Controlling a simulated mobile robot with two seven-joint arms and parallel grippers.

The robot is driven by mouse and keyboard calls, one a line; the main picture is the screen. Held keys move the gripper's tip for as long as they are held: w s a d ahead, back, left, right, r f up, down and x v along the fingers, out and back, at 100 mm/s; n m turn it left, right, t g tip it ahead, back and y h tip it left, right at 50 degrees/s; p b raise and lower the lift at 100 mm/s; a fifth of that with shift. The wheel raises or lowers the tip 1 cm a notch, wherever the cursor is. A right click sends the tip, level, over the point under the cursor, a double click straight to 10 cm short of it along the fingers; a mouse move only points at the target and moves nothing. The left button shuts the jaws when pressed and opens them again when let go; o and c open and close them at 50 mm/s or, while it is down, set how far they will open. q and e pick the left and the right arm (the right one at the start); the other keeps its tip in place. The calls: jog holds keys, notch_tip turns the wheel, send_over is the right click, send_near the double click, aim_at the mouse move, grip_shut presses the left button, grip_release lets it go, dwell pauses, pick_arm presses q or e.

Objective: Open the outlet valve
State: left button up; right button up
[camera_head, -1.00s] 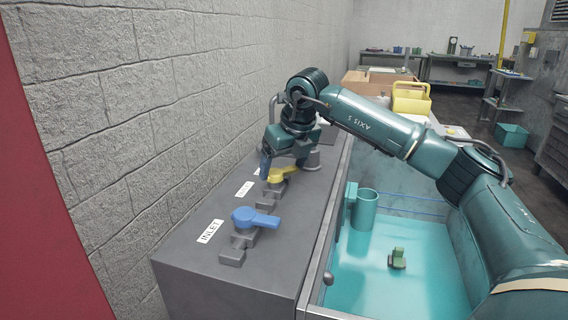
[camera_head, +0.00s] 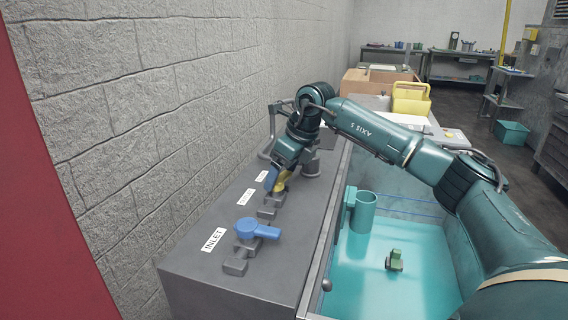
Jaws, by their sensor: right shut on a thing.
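The blue-handled valve (camera_head: 256,229) stands on the grey bench by the label INLET (camera_head: 214,239), its handle pointing right. The label beside that one (camera_head: 245,197) is too small to read surely. My left gripper is out of view.
The grey bench (camera_head: 205,277) runs along a block wall. A teal sink (camera_head: 350,290) lies to its right, with a cup-like holder (camera_head: 363,211) and a small green object (camera_head: 394,260). A pipe (camera_head: 272,128) stands behind my gripper.

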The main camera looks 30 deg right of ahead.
jog(key=shift+w+r+n+g+y+p, duration=0.15)
jog(key=shift+n+y+p, duration=0.1)
jog(key=shift+n+p, duration=0.35)
jog(key=shift+w+f+n+g+y+p, duration=0.15)
jog(key=shift+n+y+p, duration=0.2)
jog(key=shift+n, duration=0.35)
jog(key=o, duration=0.9)
jog(key=shift+o, duration=0.2)
jog(key=shift+r, duration=0.1)
jog(key=v, duration=1.3)
jog(key=shift+a+p, duration=0.15)
jog(key=shift+p, duration=0.25)
